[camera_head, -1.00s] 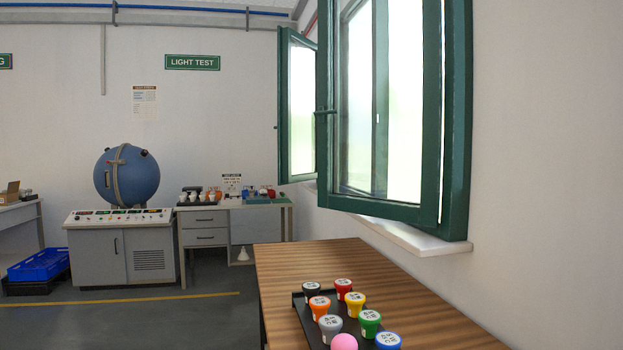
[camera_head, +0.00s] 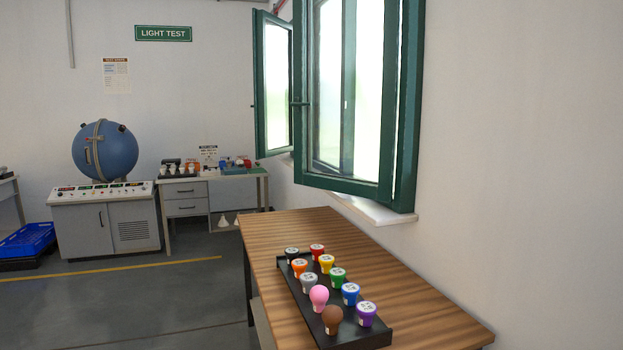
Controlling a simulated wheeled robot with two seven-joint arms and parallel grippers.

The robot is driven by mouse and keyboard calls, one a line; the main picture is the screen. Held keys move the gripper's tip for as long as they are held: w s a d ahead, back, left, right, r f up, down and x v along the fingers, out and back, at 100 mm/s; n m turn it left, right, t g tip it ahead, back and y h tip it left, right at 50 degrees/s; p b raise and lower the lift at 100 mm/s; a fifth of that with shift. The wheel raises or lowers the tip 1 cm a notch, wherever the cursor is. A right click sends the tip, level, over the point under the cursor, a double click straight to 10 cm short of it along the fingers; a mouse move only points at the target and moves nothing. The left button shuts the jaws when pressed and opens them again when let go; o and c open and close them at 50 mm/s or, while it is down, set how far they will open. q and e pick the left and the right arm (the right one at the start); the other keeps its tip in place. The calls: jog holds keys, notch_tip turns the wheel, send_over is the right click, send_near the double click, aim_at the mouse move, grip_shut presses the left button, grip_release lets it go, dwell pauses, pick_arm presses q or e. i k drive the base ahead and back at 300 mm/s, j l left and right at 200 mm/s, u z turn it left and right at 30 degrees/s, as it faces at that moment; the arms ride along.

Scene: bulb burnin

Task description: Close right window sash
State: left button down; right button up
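The right window sash (camera_head: 349,98) has a green frame with bright glass. It is swung open into the room, with its handle (camera_head: 299,103) on its left edge. The left window sash (camera_head: 272,84) stands open too, farther back along the right wall. A pale sill (camera_head: 376,211) sticks out below the right sash. Neither of my grippers shows in this view.
A wooden table (camera_head: 300,230) stands below the window. A black tray (camera_head: 376,338) on it holds several coloured bulbs. Farther back are a blue sphere (camera_head: 112,150) on a grey cabinet (camera_head: 108,228) and a desk (camera_head: 188,208).

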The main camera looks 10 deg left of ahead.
aim_at(383, 191)
jog(key=i+j+z, duration=0.1)
jog(key=z, duration=0.35)
jog(key=i+j+z, duration=0.1)
jog(key=j+z, duration=0.15)
jog(key=z, duration=0.2)
jog(key=j+z, duration=0.2)
jog(key=z, duration=0.25)
jog(key=i, duration=0.05)
